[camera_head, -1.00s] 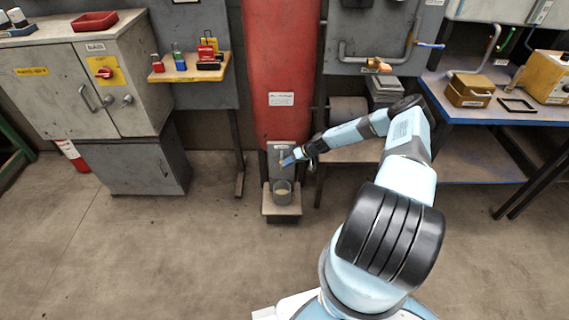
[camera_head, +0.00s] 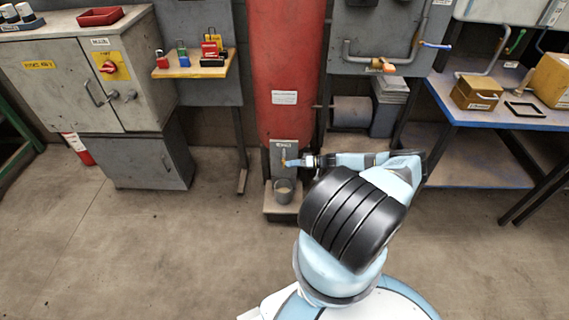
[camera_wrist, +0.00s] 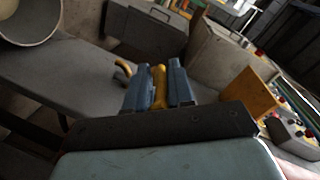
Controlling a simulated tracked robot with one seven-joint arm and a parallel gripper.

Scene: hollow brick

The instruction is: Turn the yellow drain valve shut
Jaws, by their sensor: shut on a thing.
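The yellow drain valve sits low on a grey plate under the red tank (camera_head: 285,75). Its yellow handle (camera_wrist: 159,80) shows between the blue fingers of my gripper (camera_wrist: 160,88) in the wrist view. My gripper is shut on this handle, and the fingers hide part of it. In the head view my gripper (camera_head: 293,162) reaches in from the right, and only a small orange-yellow bit of the valve (camera_head: 284,162) shows at its tips. A curved brass-coloured spout (camera_wrist: 123,68) shows just left of the fingers in the wrist view.
A grey cup (camera_head: 283,189) stands on a small stand (camera_head: 281,213) below the valve. A grey cabinet (camera_head: 150,160) stands at the left, and a blue-edged workbench (camera_head: 500,145) at the right.

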